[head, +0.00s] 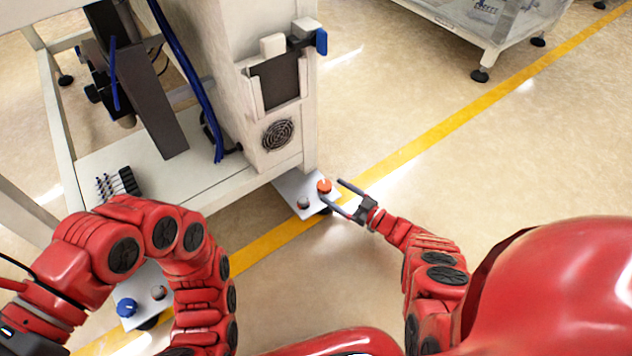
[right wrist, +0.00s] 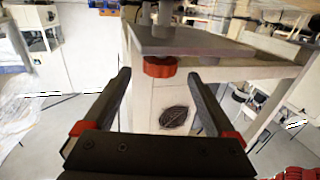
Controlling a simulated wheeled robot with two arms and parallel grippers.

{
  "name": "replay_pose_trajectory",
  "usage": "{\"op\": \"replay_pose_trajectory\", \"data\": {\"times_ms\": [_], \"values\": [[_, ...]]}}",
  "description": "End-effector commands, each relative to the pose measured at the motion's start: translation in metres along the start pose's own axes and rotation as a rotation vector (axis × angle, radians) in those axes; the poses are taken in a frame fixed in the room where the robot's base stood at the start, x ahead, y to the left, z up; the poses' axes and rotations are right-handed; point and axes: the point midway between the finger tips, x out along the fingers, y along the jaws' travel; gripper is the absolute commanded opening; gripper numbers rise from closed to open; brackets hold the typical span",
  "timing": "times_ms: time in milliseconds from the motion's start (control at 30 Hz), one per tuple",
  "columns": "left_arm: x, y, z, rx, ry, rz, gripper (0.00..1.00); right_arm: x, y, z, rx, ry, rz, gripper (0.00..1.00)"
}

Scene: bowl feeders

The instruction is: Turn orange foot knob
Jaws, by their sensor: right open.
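The orange foot knob (head: 324,186) sits on a light metal foot plate (head: 290,188) at the lower corner of the machine. In the right wrist view the orange knob (right wrist: 160,67) shows ahead, between and beyond the two fingertips, against the grey plate (right wrist: 190,42). My right gripper (head: 333,190) is open, with its fingers reaching toward the knob from the right. In the right wrist view its fingers (right wrist: 158,74) are spread wide with nothing between them near their bases. I cannot tell whether the fingertips touch the knob. My left arm comes in from the left, but its gripper is not visible.
A grey bolt (head: 303,203) stands beside the orange knob. A second foot plate with a blue knob (head: 127,307) is at the lower left. The machine's white cabinet (head: 225,85) rises behind the orange knob.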

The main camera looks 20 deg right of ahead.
Motion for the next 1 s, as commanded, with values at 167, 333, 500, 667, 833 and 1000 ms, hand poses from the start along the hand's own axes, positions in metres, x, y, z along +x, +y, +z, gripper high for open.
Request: {"op": "replay_pose_trajectory", "data": {"times_ms": [167, 333, 500, 667, 833, 1000], "values": [[-0.001, 0.001, -0.015, 0.054, -0.051, 0.069, 0.91, 0.041, 0.001, 0.004, 0.001, 0.001, 0.001, 0.91], [-0.002, 0.002, -0.023, 0.103, -0.098, 0.128, 0.91, 0.067, 0.001, 0.005, 0.001, -0.002, 0.002, 0.91], [-0.002, 0.002, -0.025, 0.129, -0.123, 0.157, 0.91, 0.08, 0.0, 0.002, 0.0, 0.0, 0.001, 0.91], [-0.002, 0.003, -0.024, 0.133, -0.126, 0.163, 0.91, 0.082, 0.0, 0.001, 0.0, -0.001, 0.001, 0.91], [-0.002, 0.003, -0.024, 0.132, -0.125, 0.162, 0.91, 0.082, 0.0, 0.001, 0.0, -0.001, 0.001, 0.84], [-0.002, 0.003, -0.024, 0.132, -0.125, 0.161, 0.91, 0.082, 0.0, 0.001, 0.001, -0.002, 0.001, 0.53]]}}
